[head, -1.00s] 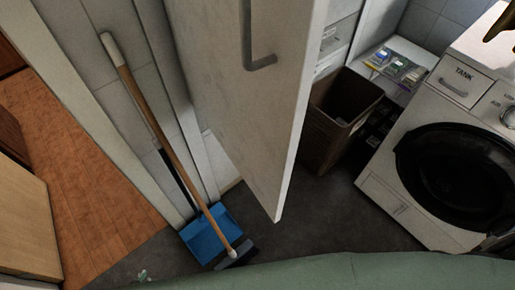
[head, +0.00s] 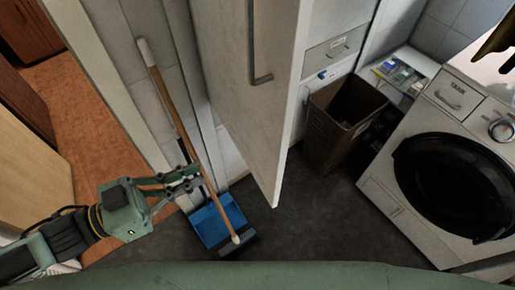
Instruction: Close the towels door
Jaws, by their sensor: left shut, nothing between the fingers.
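The tall pale towels door (head: 240,70) stands open in the middle of the head view, its free edge toward me. A long grey handle (head: 254,45) is on its face. My left gripper (head: 196,172) reaches in from the lower left, shut and empty. In the picture it lies to the left of the door, over the broom stick, apart from the door's handle. Whether it touches the broom is not clear. My right gripper is not in view.
A broom (head: 170,100) and blue dustpan (head: 216,218) lean by the wall left of the door. A brown bin (head: 335,130), drawers (head: 335,48) and a washing machine (head: 450,170) are at the right. Dark floor (head: 310,220) is clear in front.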

